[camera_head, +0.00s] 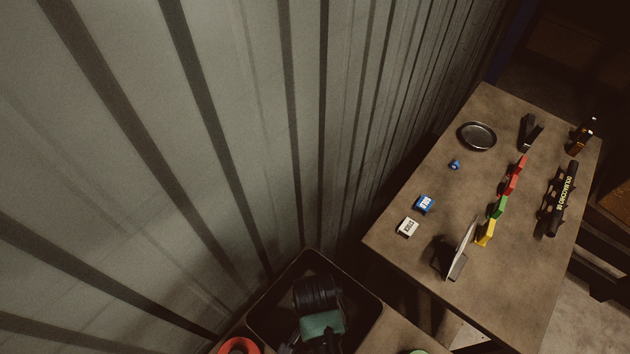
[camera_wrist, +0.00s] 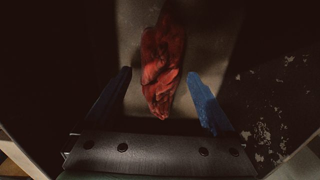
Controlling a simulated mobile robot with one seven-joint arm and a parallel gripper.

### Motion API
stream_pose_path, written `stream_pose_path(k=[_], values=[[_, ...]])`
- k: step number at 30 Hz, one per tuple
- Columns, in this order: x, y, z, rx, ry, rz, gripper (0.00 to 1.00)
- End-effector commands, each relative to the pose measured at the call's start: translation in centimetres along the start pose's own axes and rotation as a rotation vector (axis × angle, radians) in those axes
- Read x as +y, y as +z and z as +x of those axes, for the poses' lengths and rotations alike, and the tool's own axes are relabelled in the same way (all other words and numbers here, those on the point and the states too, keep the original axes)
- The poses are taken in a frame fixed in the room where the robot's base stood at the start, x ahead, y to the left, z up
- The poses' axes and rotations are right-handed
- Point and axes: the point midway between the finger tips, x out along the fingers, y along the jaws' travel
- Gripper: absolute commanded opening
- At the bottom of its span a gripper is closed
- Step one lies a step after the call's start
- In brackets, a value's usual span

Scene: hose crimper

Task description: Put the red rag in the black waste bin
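The red rag (camera_wrist: 163,62) shows in the wrist view, crumpled and long, against a pale brownish surface between dark walls. My gripper (camera_wrist: 159,75) is open, with one blue finger on each side of the rag and a gap to it on both sides. I cannot tell how far the rag is beyond the fingertips. In the head view the black waste bin (camera_head: 262,311) stands at the bottom, and my dark wrist and teal-green gripper part reach down into its opening. The rag is hidden in the head view.
A table (camera_head: 420,285) at right holds a round metal dish (camera_head: 477,136), a blue box (camera_head: 424,204), a white box (camera_head: 408,228), coloured blocks (camera_head: 498,207) and a black tube (camera_head: 562,200). A ribbed metal wall (camera_head: 230,120) rises close behind the bin. A red ring (camera_head: 239,346) lies at bottom left.

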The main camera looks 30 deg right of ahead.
Motion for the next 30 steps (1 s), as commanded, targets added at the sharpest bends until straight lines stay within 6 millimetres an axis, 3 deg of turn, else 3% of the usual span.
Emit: stream_pose_path(k=[8,13,24,30], values=[[0.0,0.0,-0.1,0.0,0.0,0.0,0.9],[-0.1,-0.1,-1.2,0.002,-0.002,0.0,0.9],[-0.1,-0.1,-8.5,0.003,-0.004,0.0,0.9],[-0.1,-0.1,-11.4,0.002,-0.002,0.0,0.9]])
